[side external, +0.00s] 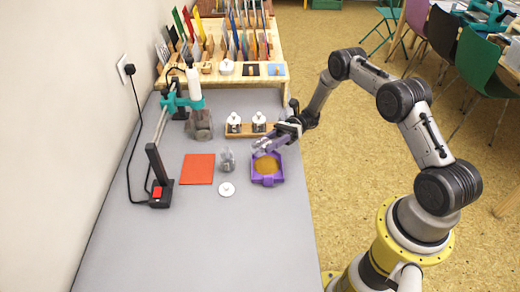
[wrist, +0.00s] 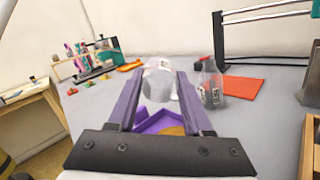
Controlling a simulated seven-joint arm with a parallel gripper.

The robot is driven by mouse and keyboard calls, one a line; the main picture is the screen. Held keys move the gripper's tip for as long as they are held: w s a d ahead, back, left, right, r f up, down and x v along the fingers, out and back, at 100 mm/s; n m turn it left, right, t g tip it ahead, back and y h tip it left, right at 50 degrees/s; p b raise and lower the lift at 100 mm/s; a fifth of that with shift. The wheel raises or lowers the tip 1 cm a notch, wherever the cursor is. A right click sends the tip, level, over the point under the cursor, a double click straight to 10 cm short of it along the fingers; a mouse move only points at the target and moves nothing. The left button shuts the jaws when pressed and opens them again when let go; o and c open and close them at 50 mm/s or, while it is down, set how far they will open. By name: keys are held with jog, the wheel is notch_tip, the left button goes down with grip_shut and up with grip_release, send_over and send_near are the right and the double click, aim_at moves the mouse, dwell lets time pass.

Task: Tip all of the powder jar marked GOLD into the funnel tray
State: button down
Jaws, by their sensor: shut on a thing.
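My gripper (side external: 272,143) is shut on a clear jar (wrist: 160,84), which looks tilted above the purple funnel tray (side external: 267,182). Gold-brown powder (side external: 266,164) lies in the tray. In the wrist view, the purple tray (wrist: 155,122) shows between the fingers below the jar, with some powder at its right. The held jar looks clear and greyish; I see no gold powder in it, but its inside is partly hidden. Its marking is not readable. A second clear jar (side external: 228,160) stands open on the table, left of the tray; it also shows in the wrist view (wrist: 211,85).
A white lid (side external: 227,189) lies in front of the standing jar. Two lidded jars (side external: 234,124) (side external: 259,122) stand on a wooden rack behind the tray. A red-orange mat (side external: 198,169) and a teal-armed stand (side external: 186,102) are at left. The front table is clear.

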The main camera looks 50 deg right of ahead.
aim_at(263, 142)
jog(key=shift+a+h, duration=0.2)
jog(key=shift+h, duration=0.9)
jog(key=shift+a+r+h, duration=0.15)
jog(key=shift+r+h, duration=0.25)
jog(key=shift+h, duration=0.7)
jog(key=h, duration=0.3)
jog(key=r+h, duration=0.1)
jog(key=h, duration=0.1)
jog(key=shift+a+r+h, duration=0.1)
jog(key=shift+a+h, duration=0.2)
jog(key=shift+a, duration=0.1)
jog(key=h, duration=0.3)
jog(key=shift+a+r, duration=0.1)
jog(key=shift+r, duration=0.15)
jog(key=h, duration=0.3)
jog(key=shift+r, duration=0.1)
jog(key=shift+r+h, duration=0.15)
jog(key=shift+h, duration=1.65)
